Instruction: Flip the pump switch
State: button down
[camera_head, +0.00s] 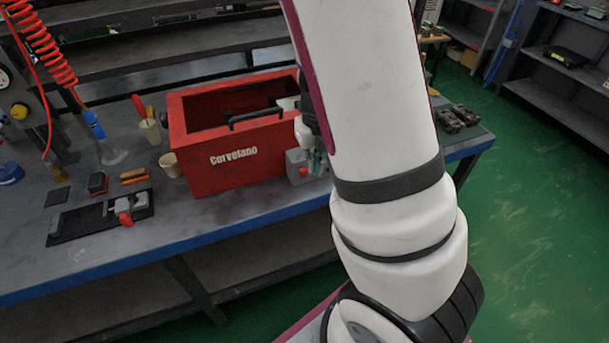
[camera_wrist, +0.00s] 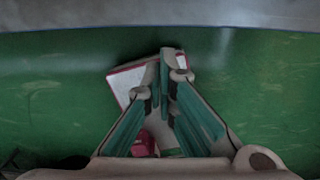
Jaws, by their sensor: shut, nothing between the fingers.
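A small grey box (camera_head: 298,167) with a red spot stands at the front right of the red container; it may carry the pump switch, but it is too small to tell. My gripper (camera_head: 317,164) shows partly beside this box, at its right, mostly behind my arm. I cannot tell whether they touch. In the wrist view my gripper (camera_wrist: 171,62) has its green-padded fingers together and empty, over the green floor. No switch shows in the wrist view.
The red container (camera_head: 225,160) stands on the workbench (camera_head: 200,215). A black tray with a red-handled part (camera_head: 125,210), cups (camera_head: 150,131) and small blocks (camera_head: 135,175) lie at the left. Shelves (camera_head: 560,75) stand at the right. Green floor (camera_head: 530,220) is clear there.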

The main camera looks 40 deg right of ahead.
aim_at(304, 174)
notch_tip(304, 174, down, 10)
jog(key=b, duration=0.5)
jog(key=shift+w+d+r+p, duration=0.2)
jog(key=shift+w+r+p, duration=0.1)
jog(key=shift+w, duration=0.4)
jog(key=shift+w+d+r+p, duration=0.25)
jog(key=shift+w+p, duration=0.1)
jog(key=shift+w, duration=0.4)
jog(key=shift+w+d+r+p, duration=0.15)
jog(key=shift+w+r+p, duration=0.15)
jog(key=shift+w, duration=0.4)
